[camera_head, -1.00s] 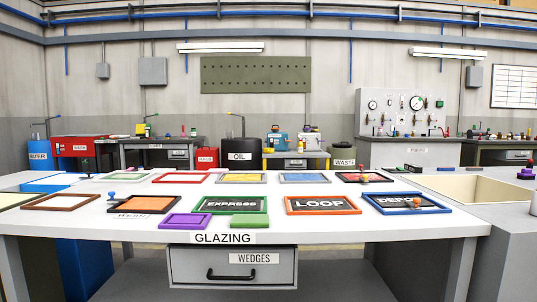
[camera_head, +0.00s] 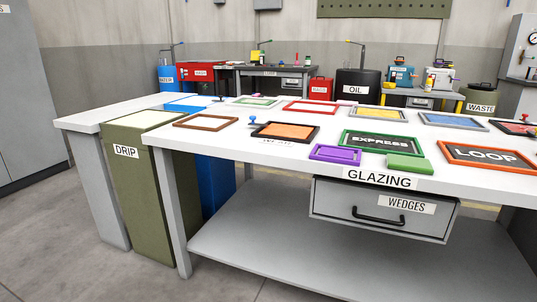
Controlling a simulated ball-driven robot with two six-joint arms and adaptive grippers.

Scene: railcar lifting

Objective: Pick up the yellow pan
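I cannot pick out a pan for certain. A pale yellow surface (camera_head: 148,119) tops the olive DRIP bin (camera_head: 152,175) at the left; I cannot tell whether it is a pan. A grey frame with a yellow pane (camera_head: 349,108) lies flat toward the back of the white GLAZING table (camera_head: 230,150). A small yellow thing (camera_head: 254,56) stands on the far bench, too small to make out. Neither of my grippers shows.
Several framed panes, a purple frame (camera_head: 335,153) and a green block (camera_head: 409,163) lie on the table. A WEDGES drawer (camera_head: 383,207) hangs below its front edge. A blue bin (camera_head: 215,185) stands beside the DRIP bin. The floor at front left is clear.

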